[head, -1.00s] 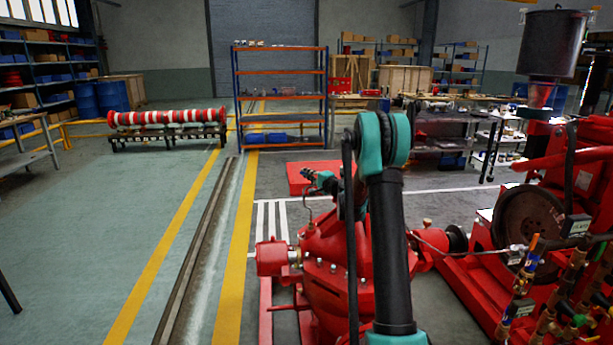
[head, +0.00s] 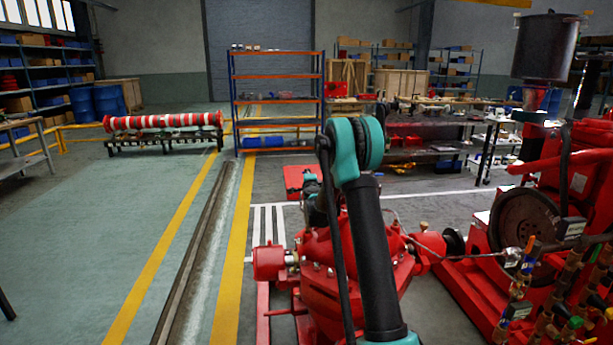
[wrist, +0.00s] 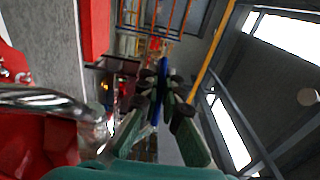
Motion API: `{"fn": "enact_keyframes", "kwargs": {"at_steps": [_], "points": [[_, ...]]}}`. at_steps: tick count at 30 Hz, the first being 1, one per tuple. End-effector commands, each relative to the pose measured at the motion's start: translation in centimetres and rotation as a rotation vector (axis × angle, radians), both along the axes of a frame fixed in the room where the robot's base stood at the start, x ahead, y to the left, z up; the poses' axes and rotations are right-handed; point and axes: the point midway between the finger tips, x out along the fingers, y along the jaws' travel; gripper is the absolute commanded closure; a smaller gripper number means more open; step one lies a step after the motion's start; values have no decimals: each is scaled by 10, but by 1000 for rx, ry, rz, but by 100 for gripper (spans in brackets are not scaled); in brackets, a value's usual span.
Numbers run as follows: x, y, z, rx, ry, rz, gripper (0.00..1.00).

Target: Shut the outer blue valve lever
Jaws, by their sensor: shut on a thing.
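In the wrist view, my gripper (wrist: 161,98) has its dark fingertips closed on a narrow blue valve lever (wrist: 157,114). The lever stands nearly upright in the picture between the two green fingers, and its far part is blurred. A shiny bent metal pipe (wrist: 40,96) runs at the left, beside the red pump body. In the head view, my teal and black arm reaches over the red pump (head: 325,262). My gripper there is small, dark and mostly hidden by the arm, so the held lever is not clear.
Right of the pump stand the red engine with its flywheel (head: 526,224) and a pipe group with several small coloured valve handles (head: 532,243). A red box (head: 296,178) lies behind the pump. Open floor (head: 120,240) stretches to the left, past a yellow line.

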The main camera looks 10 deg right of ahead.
Motion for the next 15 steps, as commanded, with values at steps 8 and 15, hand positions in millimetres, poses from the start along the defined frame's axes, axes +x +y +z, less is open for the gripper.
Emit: {"fn": "enact_keyframes", "kwargs": {"at_steps": [8,15], "points": [[0,-2,0,0,0,-8,100],[0,-2,0,0,0,-7,80]]}}
